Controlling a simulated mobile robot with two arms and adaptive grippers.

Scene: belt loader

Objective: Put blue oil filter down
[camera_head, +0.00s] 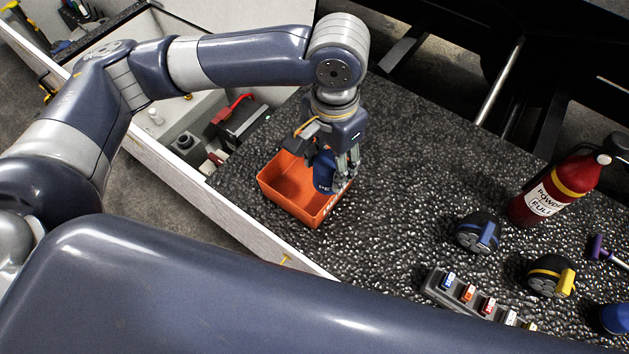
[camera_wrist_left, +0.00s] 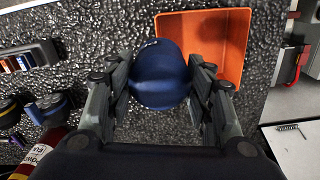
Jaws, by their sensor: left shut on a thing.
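My left gripper (camera_head: 346,167) is shut on the blue oil filter (camera_head: 323,172). The filter also shows between the two fingers in the left wrist view (camera_wrist_left: 161,77). In the head view the gripper points down and holds the filter over the right part of an orange bin (camera_head: 318,211). In the left wrist view the filter overlaps the near left part of the orange bin (camera_wrist_left: 238,50). I cannot tell whether the filter touches the bin. My right gripper is not in view.
A red fire extinguisher (camera_head: 555,190), a blue-banded round object (camera_head: 478,232), a yellow-banded one (camera_head: 549,276) and a grey rack with small coloured pieces (camera_head: 448,293) stand right on the dark bumpy surface (camera_head: 430,150). A white edge (camera_head: 215,210) runs left of the bin.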

